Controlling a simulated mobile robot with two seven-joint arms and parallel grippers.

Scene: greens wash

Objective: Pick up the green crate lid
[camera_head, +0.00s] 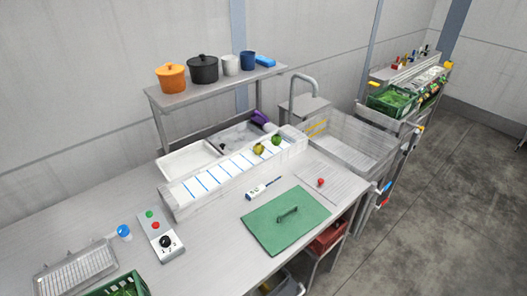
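The green crate lid (270,232) lies flat on the grey work table, close to its right front edge. It is a flat green rectangle with a dark bar-shaped handle (288,214) on its upper face. Nothing rests on it. Neither of my grippers shows in this view.
A white pen-like tool (256,191) lies behind the lid, and a red ball (320,182) sits on a pale board to its right. A control box (162,240) stands to the left. A green crate (112,290) with greens is at the bottom edge. Bare table lies left of the lid.

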